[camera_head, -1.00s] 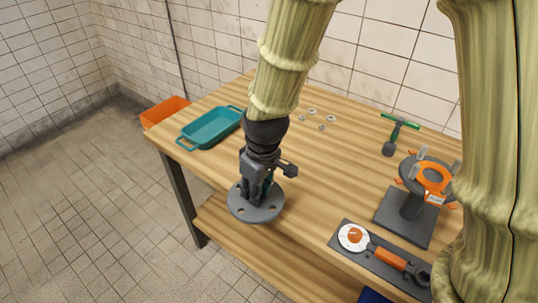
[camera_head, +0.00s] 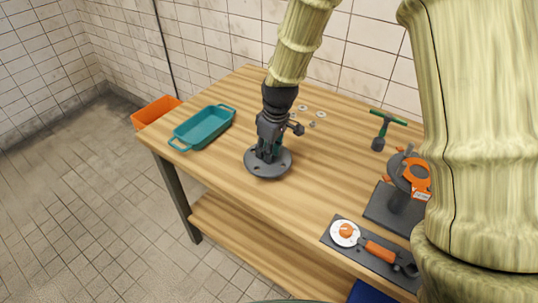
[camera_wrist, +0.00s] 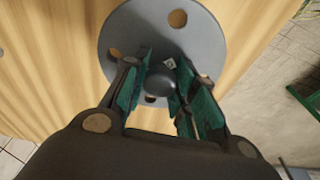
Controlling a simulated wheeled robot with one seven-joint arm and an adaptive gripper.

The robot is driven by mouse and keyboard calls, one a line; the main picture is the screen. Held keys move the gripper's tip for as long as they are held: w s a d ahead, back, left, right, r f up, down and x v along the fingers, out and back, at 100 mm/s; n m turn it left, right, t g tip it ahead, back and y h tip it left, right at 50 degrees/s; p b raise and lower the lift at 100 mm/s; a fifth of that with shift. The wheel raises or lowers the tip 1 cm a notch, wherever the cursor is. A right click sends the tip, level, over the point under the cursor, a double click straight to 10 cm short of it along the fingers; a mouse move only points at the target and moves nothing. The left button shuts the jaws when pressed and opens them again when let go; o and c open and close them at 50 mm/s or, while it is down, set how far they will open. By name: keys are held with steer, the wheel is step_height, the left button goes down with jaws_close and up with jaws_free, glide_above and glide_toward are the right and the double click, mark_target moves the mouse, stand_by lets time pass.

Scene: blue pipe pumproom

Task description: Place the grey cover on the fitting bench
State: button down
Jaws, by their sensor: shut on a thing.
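The grey cover (camera_head: 257,165) is a round flange-like disc with bolt holes and a central knob. My gripper (camera_head: 266,155) is shut on that knob from above. In the wrist view the green-padded fingers of my gripper (camera_wrist: 163,85) close on both sides of the knob, and the cover (camera_wrist: 205,30) spreads out beyond them. The wooden fitting bench (camera_head: 225,185) lies under the cover. The cover is over the bench top near its front edge and looks level. I cannot tell whether it touches the wood.
A teal tray (camera_head: 203,128) is left of the cover, with an orange bin (camera_head: 155,111) beyond the bench. Several small rings (camera_head: 321,114) lie behind my gripper. A green-handled tool (camera_head: 379,143), a dark stand (camera_head: 398,202) and a mat with an orange-handled tool (camera_head: 380,252) are to the right.

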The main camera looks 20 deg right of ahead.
mark_target(274, 159)
steer(key=shift+w+d, duration=0.15)
steer(key=shift+w, duration=0.05)
steer(key=shift+f+p, duration=0.55)
steer(key=shift+f, duration=1.2)
steer(key=c, duration=1.1)
jaws_free()
steer(key=shift+f, duration=0.1)
steer(key=shift+c, duration=0.2)
steer(key=shift+s, duration=0.1)
step_height(274, 159, up, 12)
steer(key=s+d+b, duration=0.1)
steer(key=shift+s+b, duration=0.2)
steer(key=shift+b, duration=0.2)
